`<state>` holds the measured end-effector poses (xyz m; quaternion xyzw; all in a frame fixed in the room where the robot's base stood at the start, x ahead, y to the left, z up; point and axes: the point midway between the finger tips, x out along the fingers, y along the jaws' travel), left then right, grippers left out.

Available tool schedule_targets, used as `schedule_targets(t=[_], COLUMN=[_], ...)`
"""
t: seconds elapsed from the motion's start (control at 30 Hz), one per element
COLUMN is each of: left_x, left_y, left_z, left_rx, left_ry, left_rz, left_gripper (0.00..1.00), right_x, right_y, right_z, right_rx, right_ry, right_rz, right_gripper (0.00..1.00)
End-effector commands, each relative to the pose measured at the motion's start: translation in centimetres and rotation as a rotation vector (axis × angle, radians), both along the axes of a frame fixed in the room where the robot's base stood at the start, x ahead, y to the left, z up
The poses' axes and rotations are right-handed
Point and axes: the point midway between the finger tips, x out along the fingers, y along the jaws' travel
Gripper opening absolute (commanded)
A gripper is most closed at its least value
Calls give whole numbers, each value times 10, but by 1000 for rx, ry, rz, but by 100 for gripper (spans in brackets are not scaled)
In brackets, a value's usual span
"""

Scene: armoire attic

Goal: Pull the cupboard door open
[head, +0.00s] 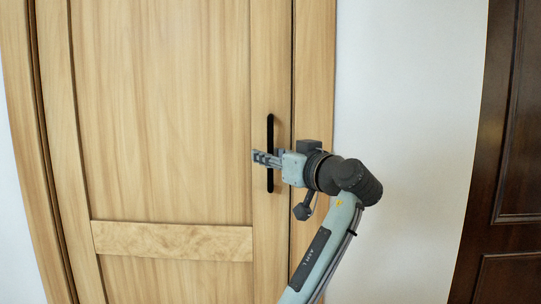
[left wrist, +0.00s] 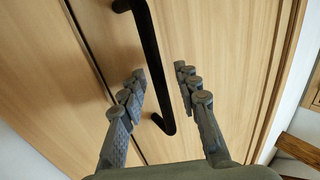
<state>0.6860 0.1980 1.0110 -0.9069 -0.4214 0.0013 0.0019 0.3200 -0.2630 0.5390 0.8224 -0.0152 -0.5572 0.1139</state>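The cupboard door (head: 160,110) is pale wood with a raised frame, and it looks closed. Its black vertical bar handle (head: 270,128) is near the door's right edge. My left gripper (head: 260,157) is at the handle's middle and covers part of it in the head view. In the left wrist view, the two ridged grey fingers of the gripper (left wrist: 159,72) are spread apart. The black handle (left wrist: 150,60) runs through the gap between them, with clear space on both sides. I cannot tell how deep the handle sits between the fingers. My right gripper is not in view.
A white wall (head: 405,100) is right of the cupboard. A dark brown panelled door (head: 510,150) stands at the far right. The cupboard's wooden side frame (head: 313,70) borders the door on the right.

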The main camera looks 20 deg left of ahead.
Motion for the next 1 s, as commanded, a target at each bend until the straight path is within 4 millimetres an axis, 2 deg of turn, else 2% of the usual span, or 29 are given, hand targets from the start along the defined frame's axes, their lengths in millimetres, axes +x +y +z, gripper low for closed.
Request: schedule_targets(t=[0.17,0.4,0.83,1.0], left_x=[0,0,0,-2], left_y=[0,0,0,6], left_z=[0,0,0,0], left_rx=[0,0,1,1], left_ry=[0,0,1,1], left_rz=[0,-1,0,8], left_gripper=[31,1,0,0], right_x=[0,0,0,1], right_y=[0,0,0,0], right_z=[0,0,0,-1], right_rx=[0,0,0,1], right_ry=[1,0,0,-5], right_rz=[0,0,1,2], right_gripper=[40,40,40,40])
